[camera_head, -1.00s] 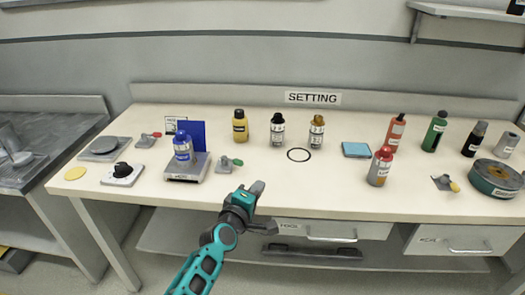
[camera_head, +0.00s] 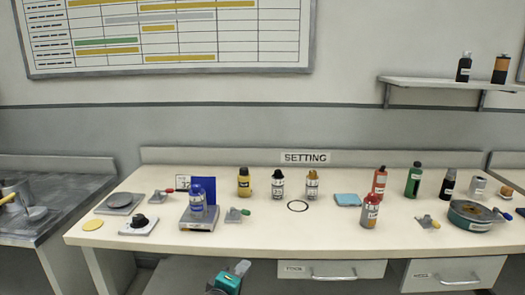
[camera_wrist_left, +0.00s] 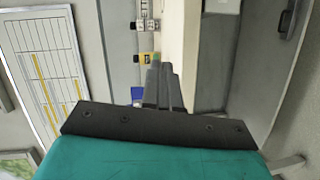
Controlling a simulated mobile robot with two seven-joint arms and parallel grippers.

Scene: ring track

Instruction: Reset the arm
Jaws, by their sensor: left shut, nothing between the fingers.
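My left gripper (camera_head: 240,268) shows at the bottom of the head view, in front of the table's front edge and below the tabletop. It is teal with grey fingers. In the left wrist view its two fingers (camera_wrist_left: 161,88) are together with nothing between them. The gripper is apart from everything on the table (camera_head: 260,225). My right gripper is in neither view.
A blue bottle (camera_head: 197,203) stands on a scale at the table's left. Several bottles, a black ring (camera_head: 298,206) and a green round container (camera_head: 470,216) stand or lie further right. Drawers (camera_head: 330,270) are under the front edge. A shelf (camera_head: 450,85) hangs at upper right.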

